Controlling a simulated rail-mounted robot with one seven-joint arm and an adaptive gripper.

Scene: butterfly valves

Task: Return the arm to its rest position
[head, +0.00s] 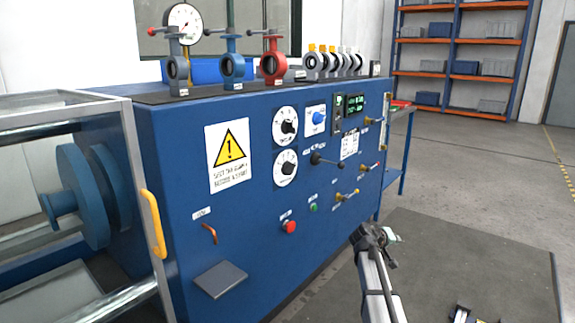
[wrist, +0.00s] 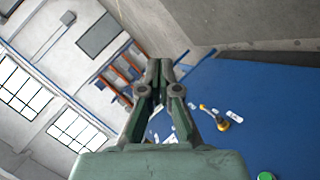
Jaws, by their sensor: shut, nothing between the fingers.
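My gripper (head: 372,238) is low in front of the right part of the blue test bench (head: 255,225) in the head view, with my arm reaching up from the bottom edge. In the wrist view, my gripper (wrist: 159,68) has its two fingers together with nothing between them. The blue panel (wrist: 255,85) fills the right of that view, with a yellow-handled lever (wrist: 215,116) and part of a green button (wrist: 265,176) on it. The fingers appear apart from these controls.
A grey valve (head: 178,72), a blue valve (head: 232,68) and a red valve (head: 273,64) stand on the bench. A yellow handle (head: 153,223) and grey plate (head: 220,279) project in front. Shelves (head: 460,55) stand far back. Open floor (head: 490,190) lies right.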

